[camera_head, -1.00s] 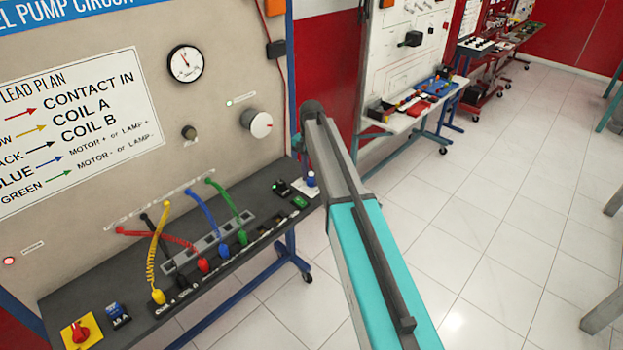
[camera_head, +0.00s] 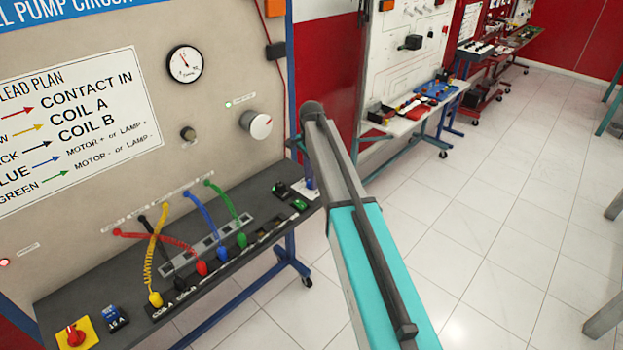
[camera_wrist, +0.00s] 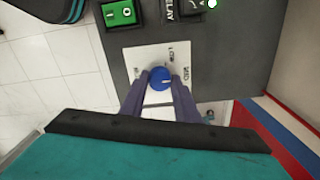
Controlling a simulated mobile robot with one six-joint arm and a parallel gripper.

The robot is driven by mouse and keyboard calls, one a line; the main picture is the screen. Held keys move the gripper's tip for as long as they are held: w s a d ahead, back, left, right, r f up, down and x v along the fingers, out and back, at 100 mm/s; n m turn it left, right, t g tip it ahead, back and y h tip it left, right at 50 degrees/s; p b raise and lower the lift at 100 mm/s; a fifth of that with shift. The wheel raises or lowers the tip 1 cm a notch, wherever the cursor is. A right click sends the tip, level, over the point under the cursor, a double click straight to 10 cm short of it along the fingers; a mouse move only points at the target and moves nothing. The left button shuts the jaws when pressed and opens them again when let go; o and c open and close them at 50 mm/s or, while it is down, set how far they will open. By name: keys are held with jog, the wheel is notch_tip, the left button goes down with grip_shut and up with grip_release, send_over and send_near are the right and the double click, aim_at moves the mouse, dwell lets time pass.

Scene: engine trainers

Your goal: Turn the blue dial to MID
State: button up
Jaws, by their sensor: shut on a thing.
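The blue dial (camera_wrist: 160,78) sits on a white label plate (camera_wrist: 143,57) at the end of the dark bench shelf. In the wrist view, LOW and MID are printed on the plate to the right of the dial. A short pale mark shows on the dial's top, but its exact direction is too small to tell. My gripper (camera_wrist: 159,84) has its two fingers on either side of the dial, shut on it. In the head view, the dial (camera_head: 309,183) is a small blue patch beside my arm, and my gripper is hidden there.
A green rocker switch (camera_wrist: 121,13) and a dark relay block (camera_wrist: 183,10) stand beside the plate. Colored leads (camera_head: 198,212) run along the shelf (camera_head: 100,285) to the left. A large grey knob (camera_head: 260,125) is on the upright panel. Tiled floor (camera_head: 480,220) is open at right.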

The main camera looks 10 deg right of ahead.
jog(key=shift+d, duration=0.2)
jog(key=o, duration=1)
jog(key=shift+a, duration=0.1)
jog(key=shift+o, duration=0.2)
jog(key=shift+r, duration=0.1)
notch_tip(320, 180, up, 14)
jog(key=b, duration=0.3)
jog(key=shift+b, duration=0.3)
jog(key=shift+f, duration=0.25)
